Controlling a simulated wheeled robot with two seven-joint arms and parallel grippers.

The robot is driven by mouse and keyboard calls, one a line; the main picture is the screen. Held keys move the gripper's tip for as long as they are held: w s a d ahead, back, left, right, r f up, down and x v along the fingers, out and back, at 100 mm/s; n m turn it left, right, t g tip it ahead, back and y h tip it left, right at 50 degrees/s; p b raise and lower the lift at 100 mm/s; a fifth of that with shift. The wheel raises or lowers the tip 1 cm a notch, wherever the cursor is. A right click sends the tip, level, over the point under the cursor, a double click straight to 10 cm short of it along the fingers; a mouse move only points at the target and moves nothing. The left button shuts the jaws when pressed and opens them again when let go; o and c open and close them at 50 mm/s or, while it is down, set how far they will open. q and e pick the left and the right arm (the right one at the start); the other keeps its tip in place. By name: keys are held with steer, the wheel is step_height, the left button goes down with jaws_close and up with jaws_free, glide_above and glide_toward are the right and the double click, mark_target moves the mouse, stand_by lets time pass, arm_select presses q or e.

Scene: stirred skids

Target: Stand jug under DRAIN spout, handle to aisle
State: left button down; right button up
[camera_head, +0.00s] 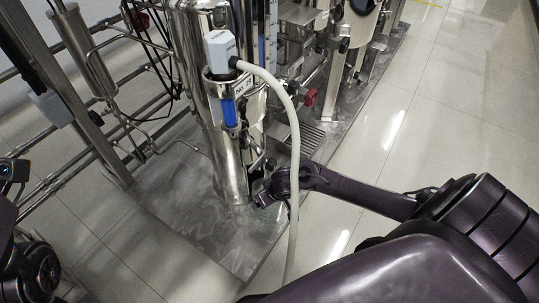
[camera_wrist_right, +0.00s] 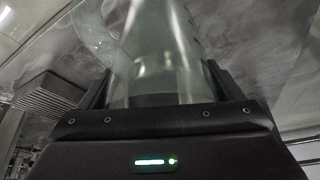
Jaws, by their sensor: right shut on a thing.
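My right gripper (camera_head: 268,188) is low beside the tall steel column, at the aisle side of the skid. In the right wrist view its two fingers (camera_wrist_right: 160,88) stand on either side of a clear jug (camera_wrist_right: 152,50) and are shut on it. The jug's clear wall fills the space between the fingers. In the head view only a small part of the jug (camera_head: 263,199) shows by the gripper. Its handle cannot be made out clearly. No DRAIN label is readable, and I cannot tell which fitting is the DRAIN spout. My left gripper is out of view.
The steel column (camera_head: 229,150) carries a grey box (camera_head: 220,50) with a pale hose (camera_head: 294,150) hanging in front of my right wrist. A red valve knob (camera_head: 310,97) and a grating (camera_head: 305,136) are to the right. The tiled aisle (camera_head: 440,110) is clear.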

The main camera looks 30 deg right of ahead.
steer(key=shift+f, duration=0.3)
steer(key=o, duration=0.8)
steer(key=shift+o, duration=0.2)
